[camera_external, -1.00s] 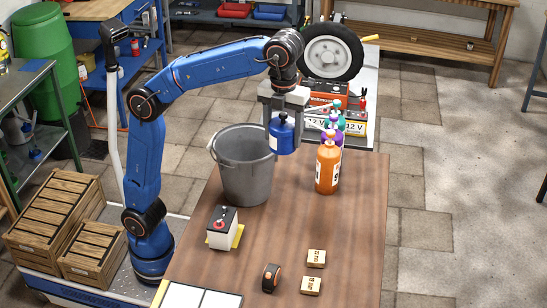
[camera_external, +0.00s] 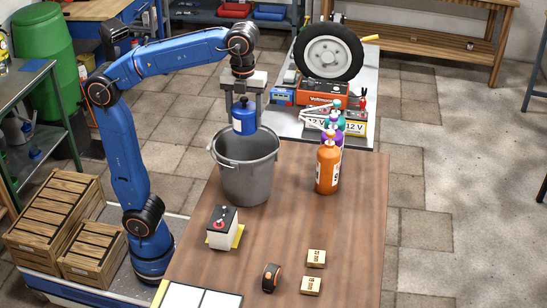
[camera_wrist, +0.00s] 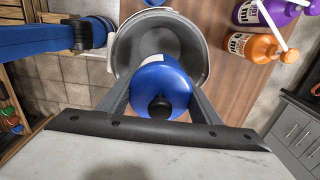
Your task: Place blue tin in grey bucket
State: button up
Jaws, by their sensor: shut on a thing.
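The blue tin (camera_external: 244,119) has a white label and hangs upright in my gripper (camera_external: 245,106). My gripper is shut on it, with one finger on each side. The tin is above the grey bucket (camera_external: 247,182), over its opening as the external view shows it. In the wrist view the blue tin (camera_wrist: 166,85) covers the near part of the bucket's mouth, and the bucket's rim (camera_wrist: 204,50) shows beyond it. The bucket stands upright on the wooden table and its visible inside looks empty.
An orange bottle (camera_external: 328,168) stands right of the bucket, with purple and green bottles behind it. A small white and black battery (camera_external: 222,222) stands in front of the bucket. A tape measure (camera_external: 271,277) and small wooden blocks (camera_external: 316,258) lie nearer. The table's middle is clear.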

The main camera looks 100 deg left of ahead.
notch_tip(320, 180, down, 25)
jog(key=shift+r, duration=0.1)
dwell(0.5)
jog(key=o, duration=1.5)
jog(key=shift+c, duration=0.2)
notch_tip(320, 180, up, 12)
